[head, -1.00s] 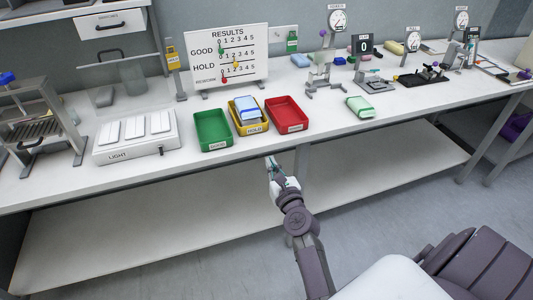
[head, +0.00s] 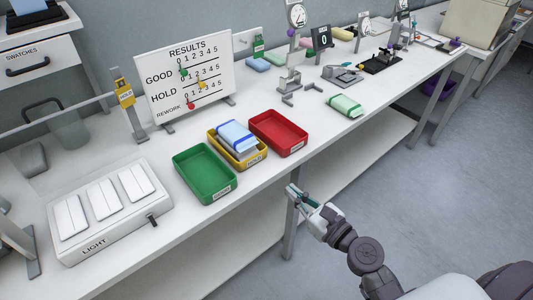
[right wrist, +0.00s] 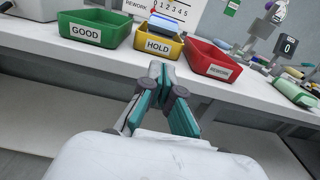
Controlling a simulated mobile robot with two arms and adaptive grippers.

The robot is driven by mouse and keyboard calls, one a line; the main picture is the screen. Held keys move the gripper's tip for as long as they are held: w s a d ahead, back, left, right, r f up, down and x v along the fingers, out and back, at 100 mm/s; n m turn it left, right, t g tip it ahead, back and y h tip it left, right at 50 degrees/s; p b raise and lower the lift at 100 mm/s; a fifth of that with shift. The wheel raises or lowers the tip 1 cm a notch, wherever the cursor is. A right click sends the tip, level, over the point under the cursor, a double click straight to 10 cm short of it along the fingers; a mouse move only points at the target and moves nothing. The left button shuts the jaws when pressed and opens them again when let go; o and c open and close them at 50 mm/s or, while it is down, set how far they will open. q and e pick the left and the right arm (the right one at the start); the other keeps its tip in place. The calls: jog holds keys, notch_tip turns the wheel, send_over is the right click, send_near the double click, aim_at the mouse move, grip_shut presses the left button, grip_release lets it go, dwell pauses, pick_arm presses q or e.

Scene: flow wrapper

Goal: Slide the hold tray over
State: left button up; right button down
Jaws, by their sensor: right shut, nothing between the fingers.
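The yellow hold tray (head: 262,153) stands on the bench between the green tray (head: 190,183) and the red tray (head: 292,145). A blue and white pack (head: 236,137) lies in it. In the right wrist view the hold tray's labelled front wall (right wrist: 175,50) faces me, just beyond my fingers. My right gripper (head: 291,191) is shut and empty, in front of the bench edge and apart from the trays. It also shows in the right wrist view (right wrist: 160,72). My left gripper is not in view.
A results board (head: 190,75) stands behind the trays. A light box (head: 105,210) is at the left. A green pack (head: 344,106) lies to the right, with gauges and fixtures beyond. The bench between the red tray and that pack is partly clear.

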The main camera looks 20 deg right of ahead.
aim_at(255, 156)
jog(key=p+x, duration=0.2)
jog(key=x, duration=1)
jog(key=shift+r, duration=0.1)
jog(key=shift+w+a, duration=0.15)
jog(key=shift+w, duration=0.5)
jog(key=shift+w+a, duration=0.1)
jog(key=shift+w, duration=0.05)
jog(key=shift+x, duration=1.25)
jog(key=shift+w+a, duration=0.15)
jog(key=shift+w, duration=0.25)
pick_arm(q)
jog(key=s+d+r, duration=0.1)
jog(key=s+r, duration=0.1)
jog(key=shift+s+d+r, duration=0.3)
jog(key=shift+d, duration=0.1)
pick_arm(e)
jog(key=shift+s, duration=0.15)
